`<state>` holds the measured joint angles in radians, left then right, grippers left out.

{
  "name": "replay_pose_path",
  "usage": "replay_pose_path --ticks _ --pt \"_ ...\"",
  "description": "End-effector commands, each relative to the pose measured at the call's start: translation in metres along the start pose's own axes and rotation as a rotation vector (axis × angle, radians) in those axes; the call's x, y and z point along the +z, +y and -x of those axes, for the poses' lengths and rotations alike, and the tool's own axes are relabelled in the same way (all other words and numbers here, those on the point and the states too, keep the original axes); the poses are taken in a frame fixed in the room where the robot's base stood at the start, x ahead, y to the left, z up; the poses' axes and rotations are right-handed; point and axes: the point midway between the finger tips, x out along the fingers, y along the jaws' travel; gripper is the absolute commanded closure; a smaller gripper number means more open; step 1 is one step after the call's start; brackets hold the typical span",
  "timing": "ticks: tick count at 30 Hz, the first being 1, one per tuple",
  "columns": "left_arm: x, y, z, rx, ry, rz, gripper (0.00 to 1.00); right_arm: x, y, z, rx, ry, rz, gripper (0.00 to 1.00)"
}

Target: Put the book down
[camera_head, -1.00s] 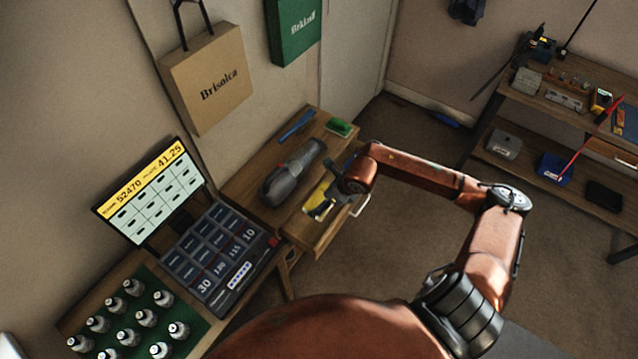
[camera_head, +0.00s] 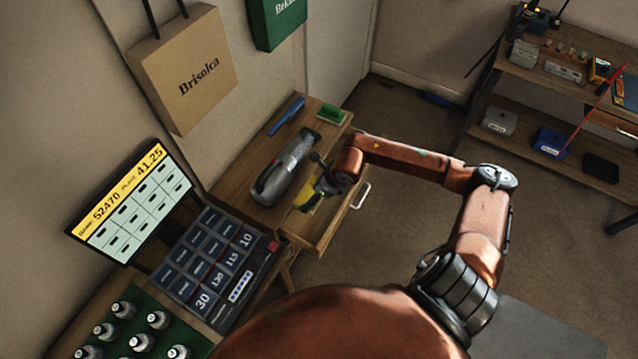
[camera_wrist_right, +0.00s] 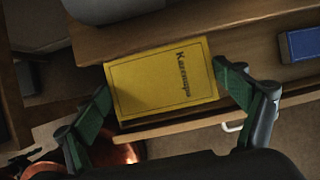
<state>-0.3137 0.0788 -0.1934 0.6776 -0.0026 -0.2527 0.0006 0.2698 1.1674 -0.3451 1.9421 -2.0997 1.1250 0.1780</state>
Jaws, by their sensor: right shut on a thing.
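The yellow book (camera_wrist_right: 165,85), with "Karenopa"-like lettering on its cover, lies between the two fingers of my right gripper (camera_wrist_right: 163,88) in the wrist view. The fingers press on its two opposite sides, so the gripper is shut on it. In the head view, the book (camera_head: 309,200) shows as a small yellow patch beside my right gripper (camera_head: 322,187), over the open drawer (camera_head: 322,236) of the wooden desk. The gripper hides part of it there. I cannot tell whether the book touches the drawer's bottom. My left gripper is not in view.
A grey handheld vacuum (camera_head: 285,168) lies on the desk just left of the gripper. A blue tool (camera_head: 287,115) and a green brush (camera_head: 330,114) lie behind it. A blue item (camera_wrist_right: 302,44) is right of the book. A till (camera_head: 215,262) stands nearer.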

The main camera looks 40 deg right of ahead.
Motion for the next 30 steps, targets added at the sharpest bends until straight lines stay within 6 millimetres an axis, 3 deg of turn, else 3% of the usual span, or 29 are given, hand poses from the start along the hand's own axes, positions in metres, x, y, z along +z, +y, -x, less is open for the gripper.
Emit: replay_pose_path --ticks 3,9,30 --pt "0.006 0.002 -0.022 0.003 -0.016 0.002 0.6 -0.015 0.001 -0.03 0.007 0.018 -0.004 0.39" --pt "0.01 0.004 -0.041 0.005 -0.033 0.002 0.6 -0.03 0.001 -0.058 0.013 0.035 -0.008 0.39" --pt "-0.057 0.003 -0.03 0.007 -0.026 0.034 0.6 -0.068 0.004 -0.138 0.016 0.039 -0.009 0.39"
